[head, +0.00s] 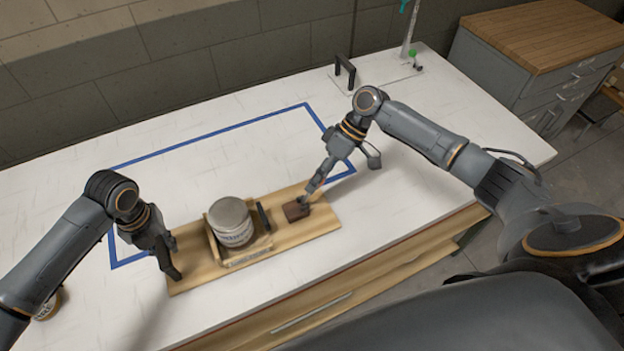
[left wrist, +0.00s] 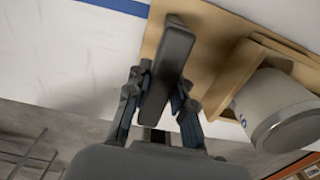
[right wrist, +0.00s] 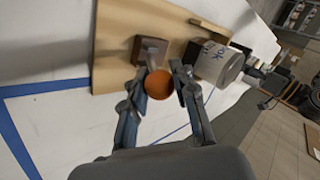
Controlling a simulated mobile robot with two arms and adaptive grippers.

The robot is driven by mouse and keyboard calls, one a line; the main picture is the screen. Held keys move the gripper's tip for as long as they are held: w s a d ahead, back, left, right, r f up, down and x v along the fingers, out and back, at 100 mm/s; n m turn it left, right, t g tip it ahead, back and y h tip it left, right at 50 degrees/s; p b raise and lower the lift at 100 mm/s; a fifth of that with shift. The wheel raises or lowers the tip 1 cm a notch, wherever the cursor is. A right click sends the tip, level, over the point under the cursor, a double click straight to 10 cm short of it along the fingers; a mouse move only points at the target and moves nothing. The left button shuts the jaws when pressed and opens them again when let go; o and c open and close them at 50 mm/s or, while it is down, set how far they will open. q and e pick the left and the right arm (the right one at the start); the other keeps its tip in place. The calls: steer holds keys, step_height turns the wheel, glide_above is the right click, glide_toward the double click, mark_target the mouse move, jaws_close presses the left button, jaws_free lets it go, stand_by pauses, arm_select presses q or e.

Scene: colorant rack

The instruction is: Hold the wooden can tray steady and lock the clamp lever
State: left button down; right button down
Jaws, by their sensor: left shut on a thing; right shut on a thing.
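The wooden can tray (head: 190,268) lies on the white table, with a pale can (head: 231,222) standing in its box-like holder. The can also shows in the left wrist view (left wrist: 285,108). My left gripper (left wrist: 158,98) is shut on a black upright handle (left wrist: 170,62) at the tray's left end. A brown clamp block (head: 294,211) sits on the tray's right part. My right gripper (right wrist: 160,80) is shut on the orange ball knob (right wrist: 159,84) of the clamp lever, at the block. The lever's shaft is mostly hidden. A black upright piece (head: 264,217) stands between can and block.
A blue tape outline (head: 210,143) marks the table, with bare surface inside it behind the tray. A black-handled fixture (head: 345,72) and a stand (head: 408,40) are at the back right. A small can (head: 48,305) is near my left arm. A cabinet (head: 530,65) stands beyond.

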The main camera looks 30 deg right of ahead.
arm_select(q)
steer(key=shift+a, duration=0.2)
arm_select(e)
steer(key=shift+d+f+y, duration=0.15)
steer(key=shift+d+y, duration=0.25)
steer(key=shift+d, duration=0.1)
steer(key=c, duration=1)
jaws_free()
steer(key=shift+c, duration=0.2)
arm_select(q)
steer(key=shift+d, duration=0.1)
arm_select(e)
steer(key=shift+a, duration=0.1)
arm_select(q)
steer(key=shift+d, duration=0.15)
arm_select(e)
steer(key=v, duration=1.2)
